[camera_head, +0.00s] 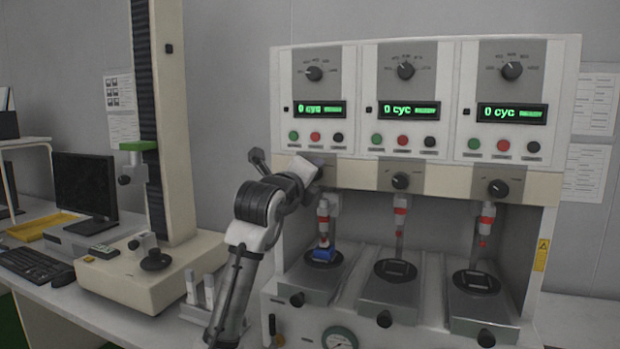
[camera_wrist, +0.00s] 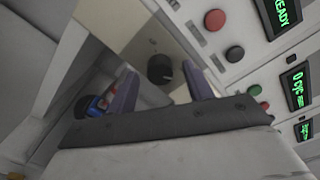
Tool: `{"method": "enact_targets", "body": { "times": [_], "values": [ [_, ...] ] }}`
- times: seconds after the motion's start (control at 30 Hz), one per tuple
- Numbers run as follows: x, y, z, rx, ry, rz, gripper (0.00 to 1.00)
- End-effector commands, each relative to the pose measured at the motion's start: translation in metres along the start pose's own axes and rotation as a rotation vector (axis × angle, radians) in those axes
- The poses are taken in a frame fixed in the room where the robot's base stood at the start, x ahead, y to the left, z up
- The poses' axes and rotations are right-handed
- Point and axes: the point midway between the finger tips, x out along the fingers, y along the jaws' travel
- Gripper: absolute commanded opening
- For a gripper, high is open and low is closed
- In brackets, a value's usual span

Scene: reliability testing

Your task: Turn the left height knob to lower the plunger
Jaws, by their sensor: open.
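The left height knob (camera_wrist: 159,69) is a black round knob on the beige strip of the test machine. It shows in the wrist view between the two purple-grey fingers of my gripper (camera_wrist: 160,78), which is open. I cannot tell how deep the knob sits between the fingertips. In the head view my gripper (camera_head: 307,169) is in front of the left station's strip and hides this knob. The left plunger (camera_head: 323,222), red and white, hangs upright just above a blue block (camera_head: 323,254). The block also shows in the wrist view (camera_wrist: 94,107).
The middle height knob (camera_head: 400,181) and right height knob (camera_head: 498,188) are uncovered. Green, red and black buttons and a display reading "0 cyc" (camera_head: 320,109) sit above my gripper. A tall column tester (camera_head: 150,265) and a monitor (camera_head: 84,187) stand left.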

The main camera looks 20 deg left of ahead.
Motion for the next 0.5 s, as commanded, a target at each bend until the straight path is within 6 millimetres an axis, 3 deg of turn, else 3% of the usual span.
{"method": "enact_targets", "body": {
  "times": [0.17,0.5],
  "values": [
    [-0.024,0.002,-0.001,0.001,-0.003,-0.002,0.51],
    [-0.101,0.003,0.0,0.002,-0.003,-0.001,0.51]
  ]
}}
